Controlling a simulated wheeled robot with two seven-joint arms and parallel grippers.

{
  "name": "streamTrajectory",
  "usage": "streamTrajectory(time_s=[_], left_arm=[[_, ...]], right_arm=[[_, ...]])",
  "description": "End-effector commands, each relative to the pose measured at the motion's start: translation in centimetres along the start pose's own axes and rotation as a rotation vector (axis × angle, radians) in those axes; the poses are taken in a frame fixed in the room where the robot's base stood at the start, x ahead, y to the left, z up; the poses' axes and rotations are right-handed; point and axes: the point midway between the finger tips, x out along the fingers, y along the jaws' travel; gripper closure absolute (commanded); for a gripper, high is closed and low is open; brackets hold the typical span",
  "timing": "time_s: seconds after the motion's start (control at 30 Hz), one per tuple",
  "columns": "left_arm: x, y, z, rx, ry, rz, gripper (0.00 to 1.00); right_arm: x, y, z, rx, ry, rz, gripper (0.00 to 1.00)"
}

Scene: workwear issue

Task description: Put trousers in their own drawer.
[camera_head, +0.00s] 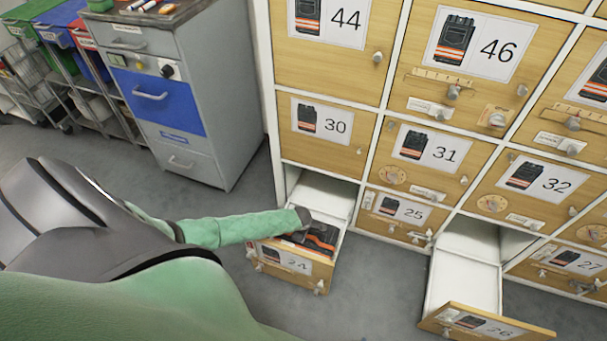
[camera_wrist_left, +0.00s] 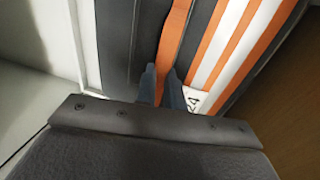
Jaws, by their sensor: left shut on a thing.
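The trousers (camera_head: 322,240) are a dark folded garment with orange bands, lying low inside open drawer 24 (camera_head: 318,271). In the left wrist view the trousers (camera_wrist_left: 226,50) show dark cloth, orange and white stripes and a white tag reading 24. My left gripper (camera_head: 301,217) reaches down into this drawer from the left. In the left wrist view my left gripper (camera_wrist_left: 165,88) is shut on an orange strip of the trousers. Part of the trousers is hidden by the gripper. My right gripper is not in view.
Drawer 26 (camera_head: 470,325) also stands open and looks empty. Closed numbered drawers, such as 25 (camera_head: 400,210) and 30 (camera_head: 325,125), surround them. A grey cabinet with a blue drawer (camera_head: 158,98) stands at the left. Grey floor (camera_head: 370,300) lies between the open drawers.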

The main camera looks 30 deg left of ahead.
Motion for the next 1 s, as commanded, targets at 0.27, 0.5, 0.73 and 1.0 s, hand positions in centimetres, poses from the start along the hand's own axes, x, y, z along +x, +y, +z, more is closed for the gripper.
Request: streamTrajectory(time_s=[0.27,0.5,0.73,1.0], left_arm=[[0.1,0.0,0.0,0.0,0.0,0.0,0.68],[-0.2,0.1,0.0,0.0,0.0,0.0,0.68],[-3.5,-0.1,0.0,0.0,-0.002,0.0,0.68],[-8.7,0.0,0.1,0.0,-0.003,0.0,0.68]], right_arm=[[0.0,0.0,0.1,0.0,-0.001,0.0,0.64],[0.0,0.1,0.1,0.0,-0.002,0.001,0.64],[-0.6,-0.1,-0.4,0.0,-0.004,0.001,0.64],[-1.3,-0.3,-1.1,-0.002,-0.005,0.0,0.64]])
